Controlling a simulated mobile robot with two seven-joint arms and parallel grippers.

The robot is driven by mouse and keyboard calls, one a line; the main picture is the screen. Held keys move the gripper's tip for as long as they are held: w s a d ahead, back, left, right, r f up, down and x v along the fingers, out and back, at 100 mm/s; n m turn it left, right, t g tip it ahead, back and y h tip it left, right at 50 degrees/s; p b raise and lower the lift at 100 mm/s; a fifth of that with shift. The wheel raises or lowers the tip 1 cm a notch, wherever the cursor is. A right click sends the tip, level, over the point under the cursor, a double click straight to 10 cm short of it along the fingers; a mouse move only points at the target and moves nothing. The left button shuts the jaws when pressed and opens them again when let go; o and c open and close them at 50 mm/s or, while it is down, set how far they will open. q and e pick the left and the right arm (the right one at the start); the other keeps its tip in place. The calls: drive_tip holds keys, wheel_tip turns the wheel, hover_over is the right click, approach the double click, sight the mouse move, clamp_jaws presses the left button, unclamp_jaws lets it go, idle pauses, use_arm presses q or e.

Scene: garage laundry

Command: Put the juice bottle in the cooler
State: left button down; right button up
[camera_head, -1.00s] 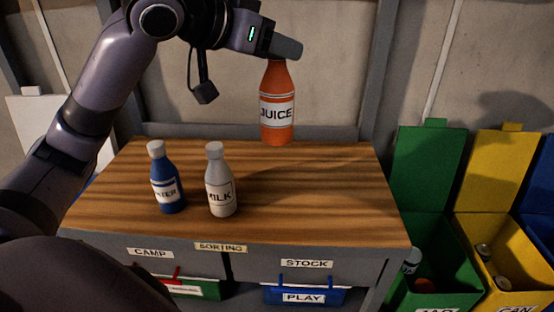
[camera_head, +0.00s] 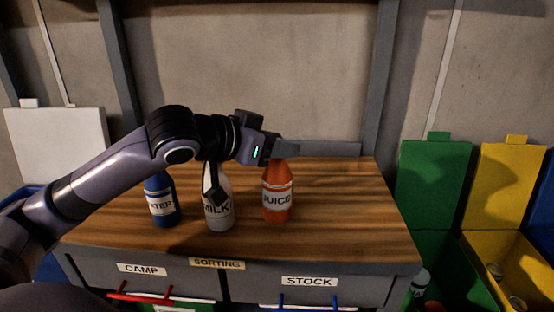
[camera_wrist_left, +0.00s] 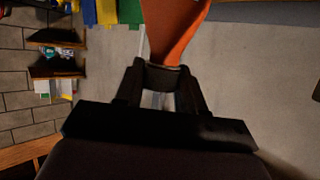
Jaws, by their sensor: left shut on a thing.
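The orange juice bottle (camera_head: 277,192) is upright over the right-middle of the wooden table (camera_head: 345,215), right of the milk bottle. My left gripper (camera_head: 284,152) is shut on its top end. I cannot tell whether its base touches the table. In the left wrist view the orange bottle (camera_wrist_left: 173,30) extends away from the closed fingers (camera_wrist_left: 160,75). A raised white lid (camera_head: 58,140) with blue parts (camera_head: 50,267) below it stands at the left, probably the cooler; my left arm hides most of it.
The blue water bottle (camera_head: 162,202) and the white milk bottle (camera_head: 218,212) stand on the table, with my forearm crossing in front of their tops. Open green (camera_head: 432,185) and yellow (camera_head: 510,190) bins stand at the right. The table's right side is clear.

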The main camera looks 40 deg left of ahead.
use_arm(q)
drive_tip(key=shift+f, duration=1.15)
use_arm(e)
drive_tip(key=shift+a+f, duration=0.1)
drive_tip(key=shift+a, duration=0.05)
use_arm(q)
drive_tip(key=shift+f, duration=0.2)
drive_tip(key=c, duration=0.7)
unclamp_jaws()
use_arm(e)
drive_tip(key=shift+f, duration=0.1)
use_arm(q)
drive_tip(key=shift+o, duration=0.2)
drive_tip(key=shift+r, duration=0.15)
drive_tip(key=b+v, duration=0.6)
drive_tip(key=v, duration=0.6)
use_arm(e)
drive_tip(key=shift+w+a+f, duration=0.15)
drive_tip(key=shift+f, duration=0.45)
drive_tip(key=shift+w+a+f, duration=0.1)
drive_tip(key=shift+a+f, duration=0.05)
drive_tip(key=shift+f, duration=0.4)
drive_tip(key=shift+w+a+f, duration=0.15)
drive_tip(key=shift+f, duration=0.45)
